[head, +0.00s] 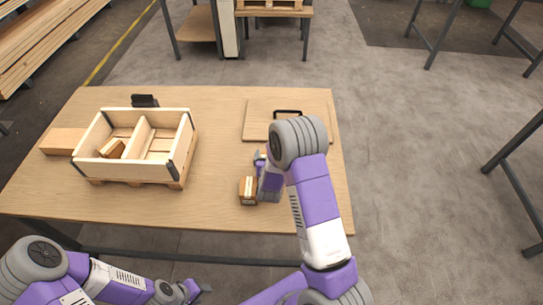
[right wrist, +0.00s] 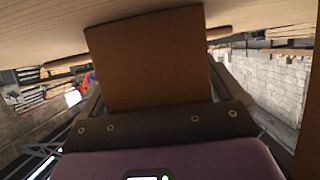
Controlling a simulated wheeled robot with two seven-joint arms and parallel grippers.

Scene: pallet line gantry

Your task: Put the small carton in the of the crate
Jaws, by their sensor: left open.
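The small carton (head: 248,190), brown with a pale label, is at the middle front of the table. My right gripper (head: 262,180) is low beside it, its fingers mostly hidden by my arm. In the right wrist view a plain brown cardboard face (right wrist: 150,60) stands close against the dark gripper edge; whether the jaws grip it cannot be seen. The wooden crate (head: 128,173) stands on the left of the table, with a divider and a brown block (head: 112,148) in its left compartment. My left gripper (head: 190,291) is open and empty at the bottom, in front of the table.
A flat wooden box (head: 62,141) lies at the crate's left, and a small black object (head: 145,100) is behind it. A board (head: 258,122) with a black handle (head: 287,113) lies at the back right. The table (head: 218,145) is clear between crate and carton.

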